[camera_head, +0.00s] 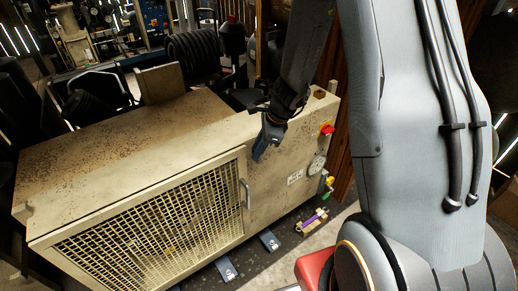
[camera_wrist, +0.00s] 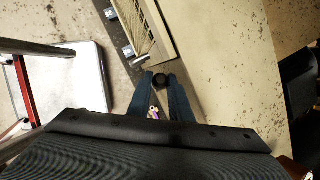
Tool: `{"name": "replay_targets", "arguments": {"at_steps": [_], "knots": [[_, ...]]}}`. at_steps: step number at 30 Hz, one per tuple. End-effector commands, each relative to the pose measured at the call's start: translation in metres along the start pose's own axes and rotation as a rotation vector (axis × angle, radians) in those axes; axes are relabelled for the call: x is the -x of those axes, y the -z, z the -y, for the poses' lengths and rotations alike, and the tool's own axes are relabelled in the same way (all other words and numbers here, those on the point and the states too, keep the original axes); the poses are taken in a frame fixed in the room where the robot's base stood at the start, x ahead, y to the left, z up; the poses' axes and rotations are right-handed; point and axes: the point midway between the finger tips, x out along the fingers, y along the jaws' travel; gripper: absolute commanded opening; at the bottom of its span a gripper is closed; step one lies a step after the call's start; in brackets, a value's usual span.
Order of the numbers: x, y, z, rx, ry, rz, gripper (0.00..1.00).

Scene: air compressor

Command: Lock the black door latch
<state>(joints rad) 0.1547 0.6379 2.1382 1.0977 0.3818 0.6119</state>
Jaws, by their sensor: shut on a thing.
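The beige compressor cabinet (camera_head: 140,140) has a mesh door (camera_head: 150,230) on its front with a pale vertical handle (camera_head: 245,194). My gripper (camera_head: 258,155) points down at the cabinet's upper front edge, just above and right of the door's top corner. In the wrist view my two dark blue fingers (camera_wrist: 160,82) are closed around a small black rounded piece, the black door latch (camera_wrist: 160,79). The fingers hide its sides, so its turn angle cannot be told. In the head view the gripper hides the latch. The door looks flush with the cabinet front.
A red switch (camera_head: 327,130), a gauge (camera_head: 317,164) and sockets (camera_head: 295,177) sit on the front panel right of the gripper. Coloured valves (camera_head: 328,187) and a purple-and-yellow part (camera_head: 312,221) are low on the right. Black hoses (camera_head: 192,52) are behind.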

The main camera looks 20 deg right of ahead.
Motion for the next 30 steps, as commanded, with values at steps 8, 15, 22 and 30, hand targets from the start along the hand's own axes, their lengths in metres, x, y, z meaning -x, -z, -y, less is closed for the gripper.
{"name": "replay_targets", "arguments": {"at_steps": [8,15,22,30], "knots": [[-0.0065,-0.0101,-0.0066,0.058,0.086,-0.152,0.00],[-0.0065,-0.0109,-0.0077,0.070,0.109,-0.191,0.00],[-0.0062,-0.0109,-0.0075,0.070,0.109,-0.190,0.24],[-0.0062,-0.0107,-0.0079,0.070,0.108,-0.189,0.26]]}}
